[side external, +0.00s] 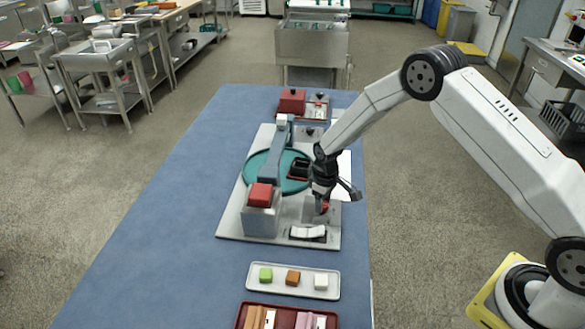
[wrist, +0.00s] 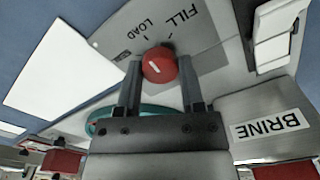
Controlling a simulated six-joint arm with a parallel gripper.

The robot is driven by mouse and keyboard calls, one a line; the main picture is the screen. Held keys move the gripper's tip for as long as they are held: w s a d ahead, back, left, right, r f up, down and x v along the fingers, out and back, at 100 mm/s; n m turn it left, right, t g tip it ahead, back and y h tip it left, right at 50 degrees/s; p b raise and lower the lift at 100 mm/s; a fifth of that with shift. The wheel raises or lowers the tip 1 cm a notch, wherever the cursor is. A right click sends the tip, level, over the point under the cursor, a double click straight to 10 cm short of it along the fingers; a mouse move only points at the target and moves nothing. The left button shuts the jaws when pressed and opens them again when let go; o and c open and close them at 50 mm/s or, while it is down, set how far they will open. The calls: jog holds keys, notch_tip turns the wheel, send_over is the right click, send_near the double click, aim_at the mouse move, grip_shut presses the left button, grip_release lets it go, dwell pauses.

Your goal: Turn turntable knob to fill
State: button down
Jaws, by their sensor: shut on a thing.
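The red turntable knob (wrist: 159,65) sits on a grey panel with the words FILL (wrist: 181,20) and LOAD (wrist: 135,30) and a third label too small to read. A short white mark shows on the knob's face; I cannot tell exactly which label it points to. My gripper (wrist: 162,78) is shut on the knob, one finger on each side. In the side view my gripper (side external: 323,193) points down at the front right of the machine, with the knob (side external: 323,207) partly hidden beneath it. The teal turntable (side external: 257,163) lies behind and to the left.
A white rocker switch (side external: 308,232) lies just in front of the knob. A grey BRINE box (wrist: 270,110) with a red top (side external: 261,195) stands to its left in the side view. A white tray (side external: 254,282) with small coloured blocks lies nearer the camera. The blue table's left side is clear.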

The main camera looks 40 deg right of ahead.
jog(key=m, duration=1)
jog(key=shift+m, duration=0.4)
dwell(0.4)
jog(key=shift+c, duration=1)
grip_release()
jog(key=shift+r, duration=0.15)
jog(key=shift+r, duration=3.8)
